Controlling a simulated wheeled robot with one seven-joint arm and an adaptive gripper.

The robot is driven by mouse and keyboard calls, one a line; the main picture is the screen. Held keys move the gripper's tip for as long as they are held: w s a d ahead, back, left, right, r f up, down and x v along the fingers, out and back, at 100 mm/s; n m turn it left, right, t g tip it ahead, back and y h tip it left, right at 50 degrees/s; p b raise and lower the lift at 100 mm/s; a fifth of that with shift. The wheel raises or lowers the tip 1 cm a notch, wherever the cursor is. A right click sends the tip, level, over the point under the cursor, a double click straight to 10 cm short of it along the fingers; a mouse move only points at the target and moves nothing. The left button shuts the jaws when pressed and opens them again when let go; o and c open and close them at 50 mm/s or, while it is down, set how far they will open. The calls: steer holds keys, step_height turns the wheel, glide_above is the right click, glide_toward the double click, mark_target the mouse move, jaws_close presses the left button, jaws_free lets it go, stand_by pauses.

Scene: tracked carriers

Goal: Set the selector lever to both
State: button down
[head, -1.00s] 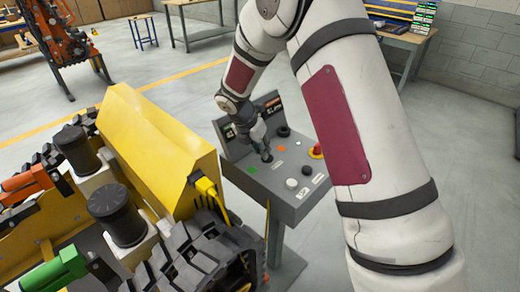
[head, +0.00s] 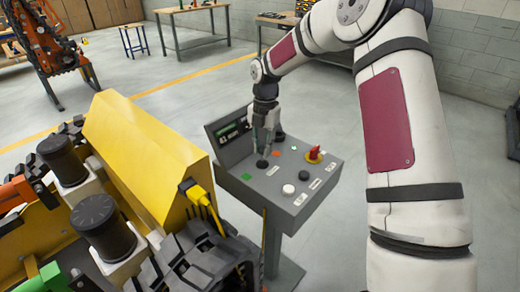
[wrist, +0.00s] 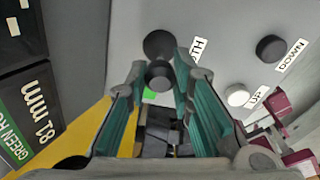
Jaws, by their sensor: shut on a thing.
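The selector lever rises from a round black base (head: 262,164) on the grey control panel. In the wrist view the lever's dark rounded top (wrist: 160,72) shows between my teal-padded fingers, with its base just beyond. My gripper (head: 265,146) points down at the panel and is shut on the lever. A green mark (head: 247,177) and an orange mark (head: 277,153) lie on either side of the lever base. A label (wrist: 198,50), partly hidden by a finger and ending in "TH", is beside the base. I cannot tell exactly which mark the lever points to.
The panel (head: 320,178) also bears a white button (head: 288,189), a black button (head: 303,175) and a red knob (head: 314,153) on yellow. A yellow tracked machine (head: 145,140) with a yellow cable plug (head: 195,190) stands close on the left.

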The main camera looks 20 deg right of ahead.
stand_by(0.4)
steer(key=c, duration=1.4)
jaws_free()
step_height(320, 180, up, 12)
steer(key=w+d, duration=0.1)
